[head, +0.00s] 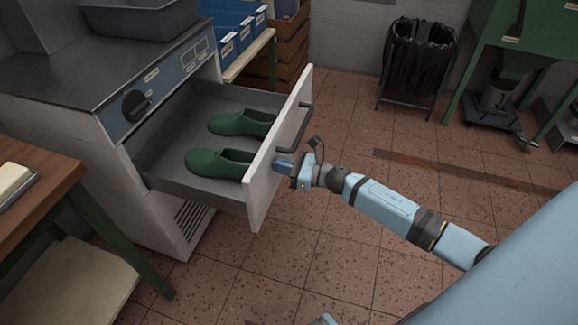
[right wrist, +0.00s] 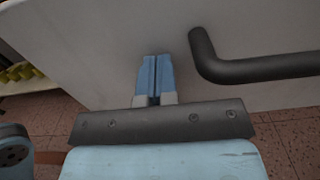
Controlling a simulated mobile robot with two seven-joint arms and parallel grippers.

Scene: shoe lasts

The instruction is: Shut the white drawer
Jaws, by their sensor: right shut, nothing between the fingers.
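The white drawer (head: 265,183) stands pulled out of the cabinet on the left in the head view. My right gripper (head: 281,164) is shut and empty at the drawer's front, beside the handle. In the right wrist view its closed fingers (right wrist: 155,75) point at the white panel; I cannot tell if they touch it. My left gripper is not in view.
The cabinet (head: 160,90) has a dark knob (head: 137,105) above the drawer opening. A wooden table (head: 45,190) stands at the near left. A bin with a black bag (head: 418,62) and a green frame (head: 500,60) stand at the back. The tiled floor right of the drawer is open.

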